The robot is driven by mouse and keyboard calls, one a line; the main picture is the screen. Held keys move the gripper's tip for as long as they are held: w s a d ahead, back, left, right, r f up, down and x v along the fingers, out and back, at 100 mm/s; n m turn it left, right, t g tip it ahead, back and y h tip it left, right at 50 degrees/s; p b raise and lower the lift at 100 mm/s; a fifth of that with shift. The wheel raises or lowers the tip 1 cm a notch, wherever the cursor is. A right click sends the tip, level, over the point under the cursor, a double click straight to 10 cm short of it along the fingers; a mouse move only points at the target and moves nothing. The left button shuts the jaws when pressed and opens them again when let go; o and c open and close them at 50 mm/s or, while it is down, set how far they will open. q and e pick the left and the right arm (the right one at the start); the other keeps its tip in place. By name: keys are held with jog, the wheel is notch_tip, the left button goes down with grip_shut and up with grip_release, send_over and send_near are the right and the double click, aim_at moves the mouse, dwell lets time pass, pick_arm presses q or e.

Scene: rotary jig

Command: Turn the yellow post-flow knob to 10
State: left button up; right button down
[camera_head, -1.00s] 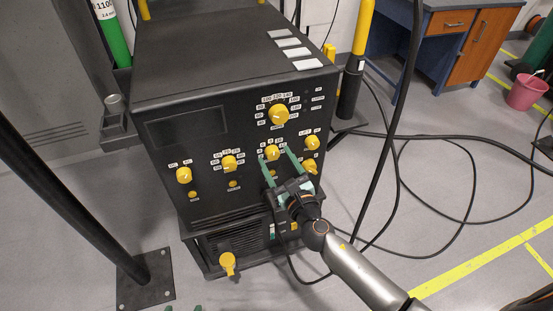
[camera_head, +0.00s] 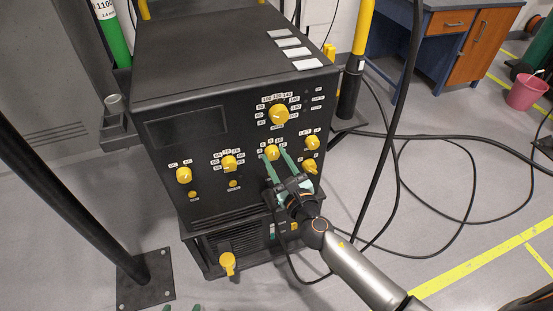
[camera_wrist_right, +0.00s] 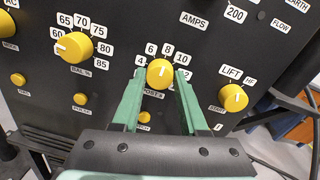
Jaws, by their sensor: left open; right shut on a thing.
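The yellow post-flow knob (camera_head: 272,152) is on the right half of the black machine's front panel. In the right wrist view the knob (camera_wrist_right: 159,75) has labels 4, 6, 8, 10 and 12 around it. Its small white mark points up and slightly right, roughly toward 8; I cannot read it exactly. My right gripper (camera_head: 275,157) is shut on this knob, with one green finger on each side; the fingers (camera_wrist_right: 160,92) also show in the wrist view. Only the green tips of my left gripper (camera_head: 183,308) show at the bottom edge, apart and away from the panel.
Other yellow knobs are close by: a large amps knob (camera_head: 279,114) above, a balance knob (camera_head: 229,163) to the left, and a lift knob (camera_head: 312,142) to the right. A dark hanging cable (camera_head: 384,145) passes right of the machine. A dark post (camera_head: 65,190) stands at left.

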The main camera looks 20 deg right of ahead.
pick_arm(q)
jog(key=shift+f, duration=0.25)
pick_arm(e)
jog(key=shift+f+m+b, duration=0.15)
jog(key=shift+m+b, duration=0.4)
jog(key=shift+m, duration=0.55)
jog(key=m+b, duration=0.1)
jog(key=m, duration=0.2)
pick_arm(q)
jog(key=w+r+t, duration=0.2)
jog(key=w+r+b, duration=0.1)
jog(key=shift+w+a+r+t, duration=0.25)
jog(key=shift+w+a+t, duration=0.1)
jog(key=shift+t, duration=0.05)
pick_arm(e)
jog(key=m, duration=0.3)
jog(key=shift+c, duration=2.2)
grip_release()
